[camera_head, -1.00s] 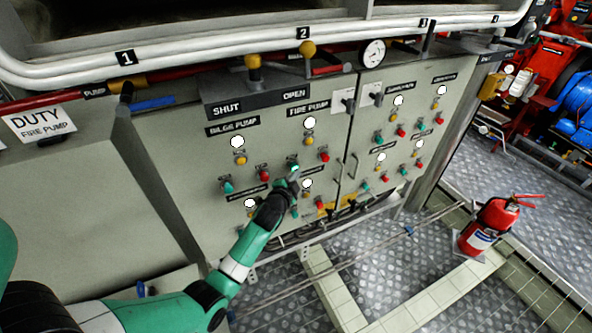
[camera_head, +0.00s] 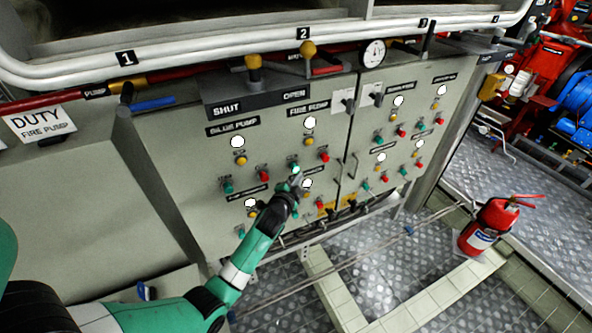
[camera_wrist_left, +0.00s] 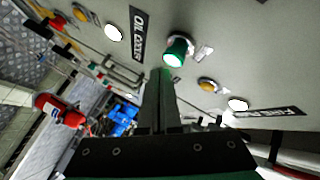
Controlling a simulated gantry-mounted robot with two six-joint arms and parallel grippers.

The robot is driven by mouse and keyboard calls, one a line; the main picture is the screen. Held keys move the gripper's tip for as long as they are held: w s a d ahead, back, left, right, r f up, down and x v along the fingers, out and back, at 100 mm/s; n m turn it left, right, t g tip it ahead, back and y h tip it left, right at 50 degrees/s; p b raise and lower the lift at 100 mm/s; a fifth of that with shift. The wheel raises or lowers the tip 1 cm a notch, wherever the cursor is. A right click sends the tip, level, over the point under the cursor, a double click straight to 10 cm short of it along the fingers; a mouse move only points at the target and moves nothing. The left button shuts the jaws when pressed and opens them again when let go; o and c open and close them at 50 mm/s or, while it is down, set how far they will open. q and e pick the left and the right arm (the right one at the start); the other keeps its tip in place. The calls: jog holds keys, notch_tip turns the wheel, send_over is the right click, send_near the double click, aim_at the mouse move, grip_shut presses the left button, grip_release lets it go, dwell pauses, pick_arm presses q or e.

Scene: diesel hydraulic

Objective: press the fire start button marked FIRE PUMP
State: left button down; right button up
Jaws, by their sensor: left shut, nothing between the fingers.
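The FIRE PUMP label (camera_head: 308,106) is on the grey panel, above a white lamp and a yellow knob. The green fire start button (camera_head: 295,169) is below it, left of a red button (camera_head: 324,156). In the left wrist view the green button (camera_wrist_left: 177,52) looks lit and stands out from the panel. My left gripper (camera_head: 296,182) is shut and empty, its tip just below the green button. In the wrist view its closed fingers (camera_wrist_left: 164,78) point at the button's lower edge; I cannot tell whether they touch. My right gripper is not in view.
The BILGE PUMP group (camera_head: 232,126) with its own green and red buttons is to the left. More buttons and lamps sit close below and right of my gripper. A door handle (camera_head: 351,166) sticks out to the right. A red extinguisher (camera_head: 487,226) stands on the floor.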

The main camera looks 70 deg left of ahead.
pick_arm(q)
jog(key=shift+d, duration=0.15)
jog(key=d, duration=0.4)
jog(key=shift+d, duration=0.4)
jog(key=shift+w, duration=0.1)
dwell(0.4)
